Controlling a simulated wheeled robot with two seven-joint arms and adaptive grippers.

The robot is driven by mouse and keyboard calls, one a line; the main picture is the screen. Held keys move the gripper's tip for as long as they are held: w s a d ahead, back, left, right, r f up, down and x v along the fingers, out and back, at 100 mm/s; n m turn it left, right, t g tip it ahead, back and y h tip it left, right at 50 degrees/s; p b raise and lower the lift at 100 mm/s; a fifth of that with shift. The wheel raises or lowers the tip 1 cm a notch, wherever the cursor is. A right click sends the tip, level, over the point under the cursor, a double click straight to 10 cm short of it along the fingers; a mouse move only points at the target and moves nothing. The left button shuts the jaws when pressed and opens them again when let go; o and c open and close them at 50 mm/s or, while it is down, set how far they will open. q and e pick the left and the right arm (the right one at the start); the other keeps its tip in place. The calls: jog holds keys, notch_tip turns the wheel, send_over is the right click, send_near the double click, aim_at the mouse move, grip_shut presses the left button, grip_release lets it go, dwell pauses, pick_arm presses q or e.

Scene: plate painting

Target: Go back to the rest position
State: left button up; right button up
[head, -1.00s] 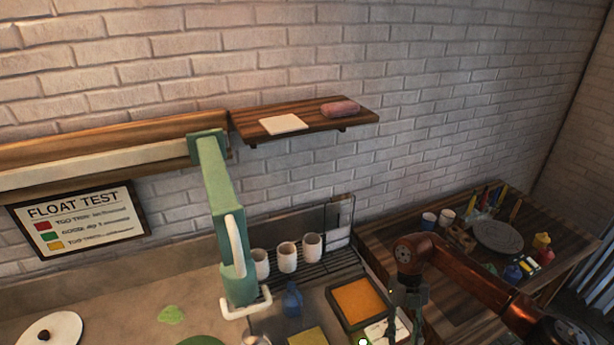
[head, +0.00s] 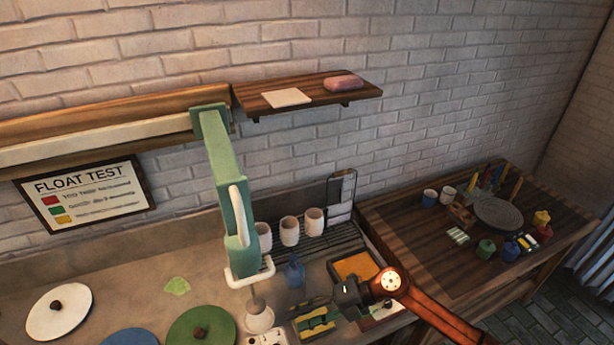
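My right arm comes in from the lower right, and its dark gripper (head: 318,303) points left over the counter. It is in front of the orange sponge tray (head: 352,264) and above the yellow and green blocks (head: 316,322). The fingers are small and dark, so I cannot tell whether they are open or shut, and I see nothing clearly held. My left gripper is not in view.
A green jointed fixture (head: 226,170) hangs from the wall rail over the counter. White cups (head: 289,231) stand on the rack, with a blue bottle (head: 294,272) in front. The side table (head: 410,250) holds paints.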

jog(key=w+r+m+t+y, duration=0.6)
jog(key=r+m+t, duration=0.25)
jog(key=r, duration=0.25)
jog(key=w+d+m+t+h, duration=0.5)
jog(key=d+m+t, duration=0.3)
jog(key=m+t, duration=0.1)
jog(key=w+d+f+m+t+h, duration=0.1)
jog(key=d+f+m+t+h, duration=0.3)
jog(key=d+m+h, duration=0.55)
jog(key=s+d+f+m+g+h, duration=0.2)
jog(key=s+d+f+g, duration=0.1)
jog(key=d+f, duration=0.35)
jog(key=s+d+f+m+g+h, duration=0.2)
jog(key=s+d+f+m+g, duration=0.1)
jog(key=d+f, duration=0.35)
jog(key=s+d+f+m+g, duration=0.25)
jog(key=s+f+g, duration=0.25)
jog(key=s+f, duration=0.65)
jog(key=s+d+f+m+g, duration=0.2)
jog(key=s+d+f+g, duration=0.3)
jog(key=s, duration=1.2)
notch_tip(320, 180, down, 29)
jog(key=s+a+g, duration=0.1)
jog(key=s+a, duration=0.1)
jog(key=a, duration=0.1)
jog(key=s+f+n+g, duration=0.1)
jog(key=s+f, duration=1.7)
jog(key=s, duration=0.1)
jog(key=shift+s+g, duration=0.2)
jog(key=shift+g, duration=0.15)
